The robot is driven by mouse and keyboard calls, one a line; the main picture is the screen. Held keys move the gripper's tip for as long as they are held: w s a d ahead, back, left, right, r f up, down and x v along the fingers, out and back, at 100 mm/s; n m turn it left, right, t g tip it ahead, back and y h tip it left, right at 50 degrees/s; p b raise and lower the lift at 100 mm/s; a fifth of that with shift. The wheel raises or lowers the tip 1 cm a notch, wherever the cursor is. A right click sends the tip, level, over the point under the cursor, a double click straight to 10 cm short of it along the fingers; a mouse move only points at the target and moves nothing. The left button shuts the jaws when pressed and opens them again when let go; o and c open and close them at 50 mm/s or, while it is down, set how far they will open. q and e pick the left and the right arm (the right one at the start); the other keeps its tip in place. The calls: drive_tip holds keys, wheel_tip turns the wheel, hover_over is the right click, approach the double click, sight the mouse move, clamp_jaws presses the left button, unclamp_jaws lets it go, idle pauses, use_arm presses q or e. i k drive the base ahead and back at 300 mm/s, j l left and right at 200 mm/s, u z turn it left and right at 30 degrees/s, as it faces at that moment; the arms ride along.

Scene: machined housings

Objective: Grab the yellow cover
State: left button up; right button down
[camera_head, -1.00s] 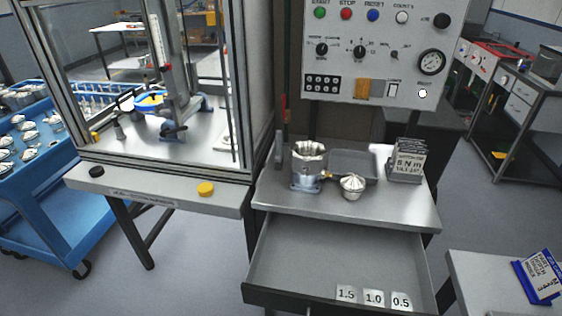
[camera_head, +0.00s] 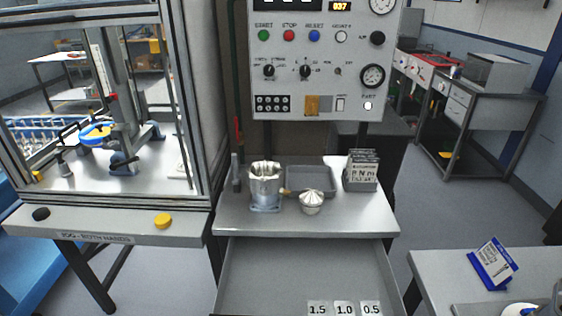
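Several yellow things are in view, and I cannot tell for certain which is the cover. A small yellow-brown flap (camera_head: 313,105) is on the lower part of the grey control panel (camera_head: 318,60), between a black keypad and a white switch. A round yellow cap or button (camera_head: 163,221) sits on the front ledge of the glazed enclosure. Inside the enclosure, a yellow-topped blue round part (camera_head: 96,133) lies behind a clamp. Neither of my grippers is recognisable in view.
A metal bench (camera_head: 340,221) carries a cup-shaped housing (camera_head: 265,186), a finned silver part (camera_head: 311,203), a grey tray and a card holder (camera_head: 361,171). Its drawer (camera_head: 290,272) stands open with number tags. A side table (camera_head: 440,268) holds a blue-framed sign (camera_head: 493,264).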

sight(100, 131)
drive_tip(key=u, duration=1.25)
drive_tip(key=i+j+z, duration=0.1)
drive_tip(key=z, duration=0.55)
drive_tip(key=i+j+z, duration=0.25)
drive_tip(key=j+z, duration=0.2)
drive_tip(key=j, duration=0.2)
drive_tip(key=i+j+z, duration=0.25)
drive_tip(key=j, duration=0.15)
drive_tip(key=j+z, duration=0.25)
drive_tip(key=k+j, duration=0.05)
drive_tip(key=j, duration=0.05)
